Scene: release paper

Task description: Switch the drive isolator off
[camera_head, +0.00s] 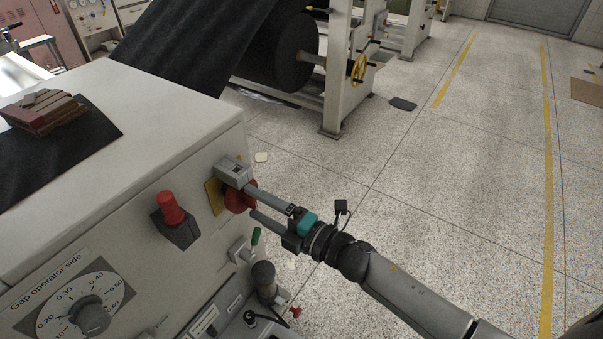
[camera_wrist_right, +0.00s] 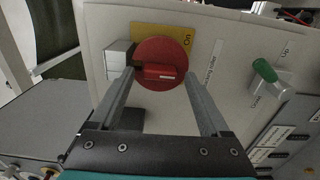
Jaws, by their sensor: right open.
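The drive isolator is a round red rotary switch (camera_wrist_right: 178,52) on a yellow plate (camera_wrist_right: 140,30) marked "On", on the side of a light machine cabinet. Its raised red handle (camera_wrist_right: 158,72), with a white mark, lies roughly level in the right wrist view. In the head view the red switch (camera_head: 238,197) is partly hidden by my right gripper (camera_head: 249,201). My right gripper is open, its fingers (camera_wrist_right: 158,78) reaching to either side of the handle with nothing held. I cannot tell whether the fingertips touch the switch. My left gripper is not in view.
A red push button on a dark box (camera_head: 172,210) sits left of the switch. A green-tipped lever (camera_wrist_right: 265,70) and a gap dial (camera_head: 80,310) are on the same cabinet. Brown blocks (camera_head: 45,110) lie on top. Speckled floor (camera_head: 450,180) is open to the right.

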